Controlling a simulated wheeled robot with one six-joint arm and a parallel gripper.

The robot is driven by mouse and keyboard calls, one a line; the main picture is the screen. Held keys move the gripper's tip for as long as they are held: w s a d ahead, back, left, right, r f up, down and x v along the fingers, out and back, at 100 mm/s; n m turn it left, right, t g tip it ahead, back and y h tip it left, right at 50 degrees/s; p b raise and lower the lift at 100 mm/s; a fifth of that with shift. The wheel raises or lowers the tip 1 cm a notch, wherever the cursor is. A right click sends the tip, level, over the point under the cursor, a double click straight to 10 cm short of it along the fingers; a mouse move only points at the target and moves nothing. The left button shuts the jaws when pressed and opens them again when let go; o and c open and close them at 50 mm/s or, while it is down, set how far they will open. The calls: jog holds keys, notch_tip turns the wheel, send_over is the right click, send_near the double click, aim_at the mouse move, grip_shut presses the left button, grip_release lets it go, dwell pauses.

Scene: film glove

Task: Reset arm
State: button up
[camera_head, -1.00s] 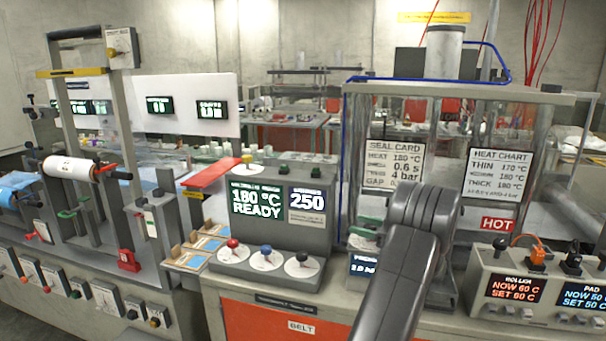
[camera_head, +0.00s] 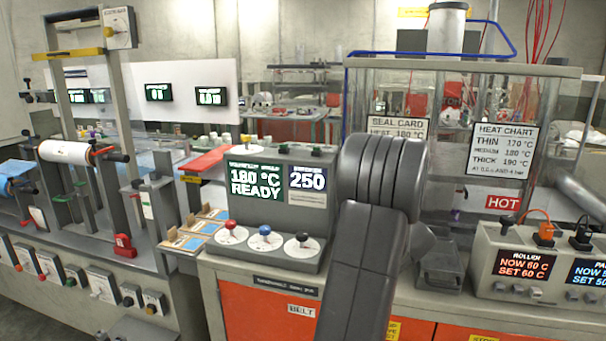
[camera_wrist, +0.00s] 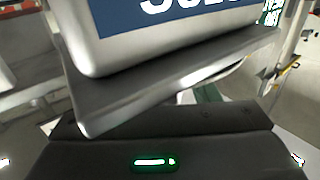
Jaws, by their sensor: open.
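My arm (camera_head: 365,255) rises in dark grey in front of the counter in the head view, its thick joint beside the control box. My gripper's end is not seen there. In the wrist view the dark body of my gripper (camera_wrist: 152,160), with a green light, fills the bottom edge. It is open, with nothing seen held in it. A grey metal-edged box with a blue panel and cut-off white lettering (camera_wrist: 170,25) hangs very close above it. Whether they touch I cannot tell.
The control box (camera_head: 275,175) reading 180 °C READY has red, blue and black knobs. A clear-walled sealing cabinet (camera_head: 460,85) stands behind my arm. A roller and pad controller (camera_head: 530,265) sits at right. A film roll (camera_head: 68,155) is at left.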

jog(key=shift+f+m+t+h+b, duration=0.15)
jog(key=shift+m+t+h+b, duration=0.25)
jog(key=shift+m+h+b, duration=1)
jog(key=shift+d+m+h, duration=0.2)
jog(key=shift+m+h, duration=0.2)
jog(key=shift+h, duration=0.9)
jog(key=shift+h, duration=0.4)
jog(key=shift+d+r+m+h+p, duration=0.15)
jog(key=shift+r+m+h+p, duration=0.15)
jog(key=shift+m+h, duration=0.3)
jog(key=m+h+p, duration=0.1)
jog(key=h+p, duration=0.1)
jog(key=m+h+p, duration=0.1)
jog(key=h+p, duration=0.1)
jog(key=p, duration=0.1)
jog(key=shift+d+r+m+g, duration=0.1)
jog(key=shift+d+m+g, duration=0.1)
jog(key=shift+m+g, duration=0.1)
jog(key=m+h+p, duration=0.1)
jog(key=p, duration=0.3)
jog(key=shift+d+g+h, duration=0.1)
jog(key=shift+g+h, duration=0.3)
jog(key=shift+s+d+f+m+g+h+p, duration=0.1)
jog(key=shift+f+m+g+h+p, duration=0.3)
jog(key=shift+p, duration=0.55)
